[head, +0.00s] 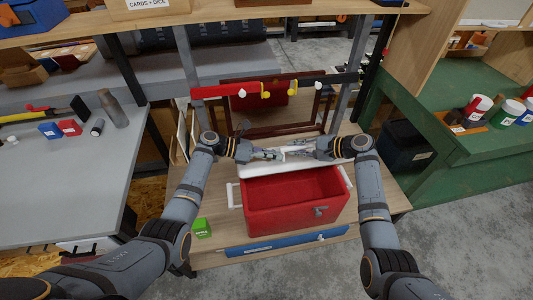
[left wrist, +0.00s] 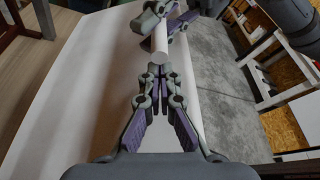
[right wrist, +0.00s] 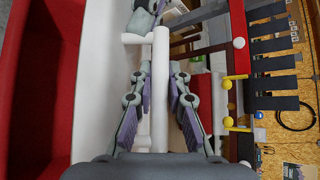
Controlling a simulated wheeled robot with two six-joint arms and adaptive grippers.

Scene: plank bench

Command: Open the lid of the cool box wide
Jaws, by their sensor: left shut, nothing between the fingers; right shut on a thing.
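The red cool box (head: 292,218) stands on the wooden bench, its red inside open to view. Its white lid (head: 262,170) is raised at the far side of the box; its exact angle is hard to tell. The lid's broad white face (left wrist: 95,85) fills much of the left wrist view. My right gripper (head: 298,152) is shut on a white bar (right wrist: 160,90) at the lid. My left gripper (head: 268,154) is shut and empty, with its fingertips (left wrist: 159,75) close to the end of that bar.
Behind the lid stand a dark wooden frame (head: 240,130) and a red rail (head: 215,91). A grey table (head: 60,180) flanks the left.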

